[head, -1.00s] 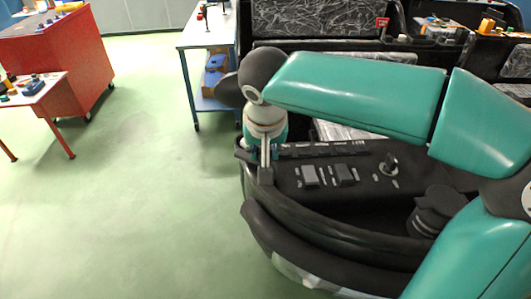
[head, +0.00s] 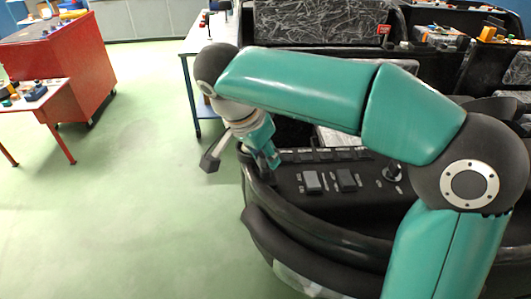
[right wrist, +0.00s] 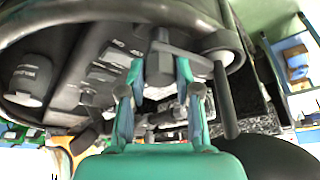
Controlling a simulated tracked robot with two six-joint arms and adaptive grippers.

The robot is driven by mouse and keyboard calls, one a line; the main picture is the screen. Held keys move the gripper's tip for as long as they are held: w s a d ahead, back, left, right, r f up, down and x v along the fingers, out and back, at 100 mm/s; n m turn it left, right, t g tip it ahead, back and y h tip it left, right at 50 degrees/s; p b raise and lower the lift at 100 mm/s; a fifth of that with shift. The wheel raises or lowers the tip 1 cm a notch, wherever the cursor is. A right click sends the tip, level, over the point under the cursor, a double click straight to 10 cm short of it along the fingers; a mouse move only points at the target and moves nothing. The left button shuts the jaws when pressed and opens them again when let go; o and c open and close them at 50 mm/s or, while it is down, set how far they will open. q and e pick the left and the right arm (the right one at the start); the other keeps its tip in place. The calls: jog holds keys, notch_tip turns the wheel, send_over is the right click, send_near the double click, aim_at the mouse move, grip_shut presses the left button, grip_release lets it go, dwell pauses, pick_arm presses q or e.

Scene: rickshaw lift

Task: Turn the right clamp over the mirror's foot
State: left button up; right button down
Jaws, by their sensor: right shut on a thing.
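My right gripper (head: 262,158) reaches down to the left end of the dark control console. In the right wrist view its teal fingers (right wrist: 160,82) are closed around a small dark grey block (right wrist: 160,62), which I take for the right clamp. In the head view the gripper and wrist cover the clamp. A grey bar with a dark block on its end (head: 211,161) sticks out to the left of the gripper; I cannot tell what it belongs to. I cannot pick out the mirror or its foot with certainty. My left gripper is not in view.
The console (head: 330,195) carries switches and a knob (head: 392,173), with a curved black rail (head: 300,255) in front. A white-topped table (head: 200,47) stands behind the gripper. A red cabinet (head: 70,75) and small table stand left. Green floor between is clear.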

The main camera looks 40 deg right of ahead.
dwell(0.3)
jog(key=c, duration=0.8)
grip_release()
jog(key=v, duration=1.2)
